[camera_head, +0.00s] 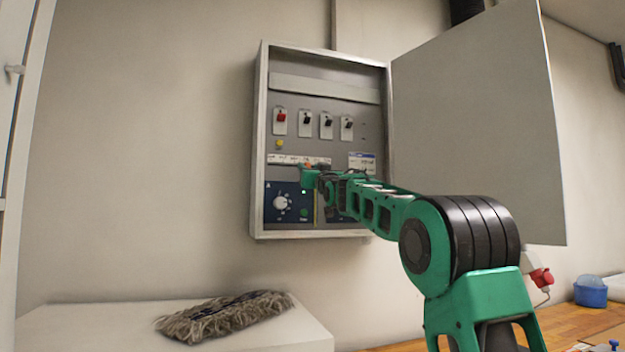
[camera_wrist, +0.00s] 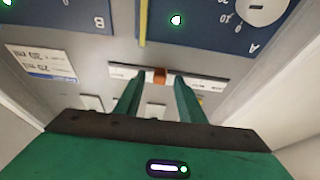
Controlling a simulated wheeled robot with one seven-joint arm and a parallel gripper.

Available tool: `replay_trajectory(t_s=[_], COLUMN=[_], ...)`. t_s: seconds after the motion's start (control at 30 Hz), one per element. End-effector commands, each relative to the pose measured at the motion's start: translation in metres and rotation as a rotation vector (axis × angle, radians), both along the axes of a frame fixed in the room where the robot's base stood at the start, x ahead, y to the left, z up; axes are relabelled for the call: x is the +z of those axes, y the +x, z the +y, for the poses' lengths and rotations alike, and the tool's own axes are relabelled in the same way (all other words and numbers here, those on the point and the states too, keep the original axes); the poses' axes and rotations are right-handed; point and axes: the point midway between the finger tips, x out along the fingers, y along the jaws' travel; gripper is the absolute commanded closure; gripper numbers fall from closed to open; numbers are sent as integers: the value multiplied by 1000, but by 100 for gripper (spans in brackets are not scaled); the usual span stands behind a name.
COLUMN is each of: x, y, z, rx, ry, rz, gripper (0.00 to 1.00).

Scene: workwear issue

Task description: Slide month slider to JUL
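The month slider is a small orange tab (camera_wrist: 160,76) on a white label strip (camera_wrist: 205,83) inside the open wall cabinet. The tab also shows in the head view (camera_head: 308,166), just above my fingertips. The strip in the head view (camera_head: 283,158) is partly hidden behind my gripper; its month letters are too small to read. My gripper (camera_wrist: 157,80) faces the panel with its two green fingers apart, one on each side of the tab. A gap shows between the tab and each finger. In the head view my gripper (camera_head: 309,177) is at the strip.
The grey cabinet (camera_head: 260,130) has its door (camera_head: 475,120) swung wide to the right. A row of switches (camera_head: 306,124) is above the strip; a blue panel with a dial (camera_head: 281,203) is below. A grey mop head (camera_head: 225,315) lies on a white surface at lower left.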

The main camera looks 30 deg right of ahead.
Motion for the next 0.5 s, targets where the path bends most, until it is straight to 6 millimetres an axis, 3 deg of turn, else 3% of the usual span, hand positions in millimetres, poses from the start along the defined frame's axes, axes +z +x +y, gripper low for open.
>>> replay_trajectory(t_s=[0.5], x=[-31], y=[-72], z=[8], rx=[-1], ry=[0], rz=[0], gripper=[64])
